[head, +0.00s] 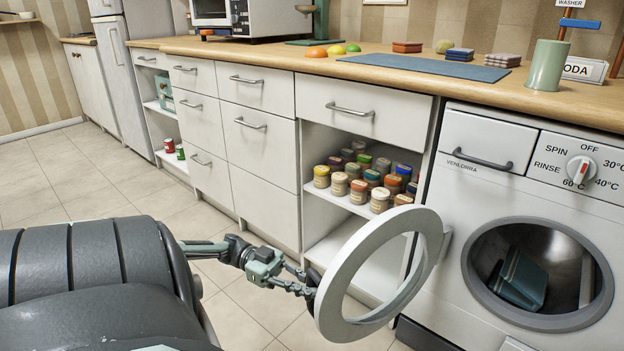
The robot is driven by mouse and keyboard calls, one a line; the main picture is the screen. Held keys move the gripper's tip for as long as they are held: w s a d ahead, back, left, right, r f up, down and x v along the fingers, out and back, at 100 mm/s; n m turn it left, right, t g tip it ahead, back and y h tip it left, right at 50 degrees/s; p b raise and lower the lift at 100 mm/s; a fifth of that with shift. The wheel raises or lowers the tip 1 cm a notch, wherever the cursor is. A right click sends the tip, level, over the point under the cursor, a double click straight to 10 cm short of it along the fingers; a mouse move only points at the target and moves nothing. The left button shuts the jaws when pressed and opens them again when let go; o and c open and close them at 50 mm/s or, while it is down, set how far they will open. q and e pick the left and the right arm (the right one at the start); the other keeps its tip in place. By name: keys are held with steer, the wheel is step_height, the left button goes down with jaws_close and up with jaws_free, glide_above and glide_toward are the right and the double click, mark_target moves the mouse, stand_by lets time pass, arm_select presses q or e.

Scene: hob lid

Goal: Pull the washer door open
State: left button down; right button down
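The washer (450,215) stands at the right, white with a control dial. Its round door (336,262), a pale ring, stands swung out to the left, well away from the round opening (500,238). A dark green folded item (521,279) lies inside the drum. My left gripper (307,283) is at the door's outer left edge, its fingertips partly hidden by the rim. I cannot tell whether it touches or grips the rim. My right gripper is out of view.
An open shelf with several jars (360,182) is behind the door. White drawers (262,130) line the left. The wooden counter (420,82) holds a blue mat (425,67) and a green cup (546,66). The tiled floor (75,180) at left is clear.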

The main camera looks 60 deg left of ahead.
arm_select(q)
steer(key=shift+s+a+f, duration=0.15)
steer(key=shift+s+f, duration=0.05)
steer(key=shift+s, duration=0.15)
steer(key=c, duration=1.6)
jaws_free()
steer(key=shift+s, duration=0.1)
steer(key=shift+o, duration=0.6)
steer(key=shift+w+r, duration=0.15)
steer(key=shift+w, duration=0.05)
steer(key=shift+a, duration=0.1)
steer(key=v, duration=0.7)
steer(key=shift+a, duration=0.2)
steer(key=shift+s, duration=0.15)
